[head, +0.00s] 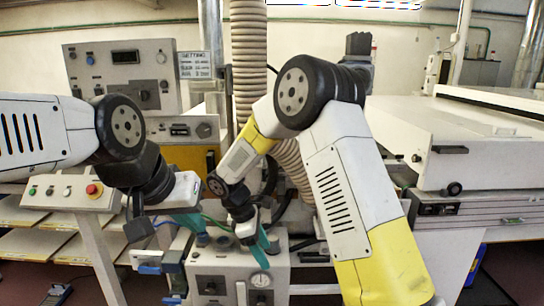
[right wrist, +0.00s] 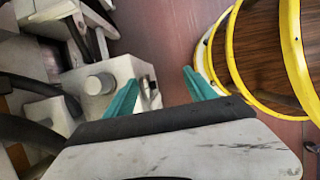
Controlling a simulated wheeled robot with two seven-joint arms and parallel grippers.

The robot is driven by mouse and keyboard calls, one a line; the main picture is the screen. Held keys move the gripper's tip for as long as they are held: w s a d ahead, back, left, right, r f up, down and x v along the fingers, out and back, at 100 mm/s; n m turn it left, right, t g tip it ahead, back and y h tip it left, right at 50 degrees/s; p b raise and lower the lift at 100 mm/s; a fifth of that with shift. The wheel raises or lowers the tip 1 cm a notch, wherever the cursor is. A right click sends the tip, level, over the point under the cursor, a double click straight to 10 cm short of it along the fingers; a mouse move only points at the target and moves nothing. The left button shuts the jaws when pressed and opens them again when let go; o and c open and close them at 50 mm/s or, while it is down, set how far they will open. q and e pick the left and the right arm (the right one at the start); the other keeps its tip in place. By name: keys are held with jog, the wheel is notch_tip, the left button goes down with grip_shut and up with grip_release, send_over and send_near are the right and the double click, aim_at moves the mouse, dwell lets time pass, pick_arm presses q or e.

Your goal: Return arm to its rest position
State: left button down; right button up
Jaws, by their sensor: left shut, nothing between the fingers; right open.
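My left arm comes in from the left edge in the head view, and my left gripper (head: 192,222) points down to the right, its teal fingers shut with nothing between them. My right arm rises from the lower right, bends at a high elbow and reaches down to the centre. My right gripper (head: 258,242) is in front of a grey control box (head: 208,272); its fingers are partly hidden. In the right wrist view my right gripper (right wrist: 160,88) shows two teal fingers spread apart, with nothing held between them.
A ribbed hose (head: 248,50) hangs behind my right arm. A large white machine (head: 470,140) fills the right.

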jog(key=s+d+r+m+t+y, duration=0.1)
jog(key=s+d+r+m+y, duration=0.15)
jog(key=d+r+m, duration=0.35)
jog(key=s+d+r+m+t+y, duration=0.1)
jog(key=s+d+r, duration=0.25)
jog(key=r, duration=0.55)
jog(key=s+d+r+m+t+y, duration=0.1)
jog(key=s+d+r+m+t, duration=0.1)
jog(key=s+d+r+m, duration=0.1)
jog(key=s+d+r+m+t+y, duration=0.2)
jog(key=s+d+r+m, duration=0.2)
jog(key=s+m, duration=0.3)
jog(key=shift+s+r, duration=0.4)
jog(key=shift+s, duration=0.8)
jog(key=shift+d, duration=0.1)
jog(key=shift+c, duration=0.2)
dwell(1.2)
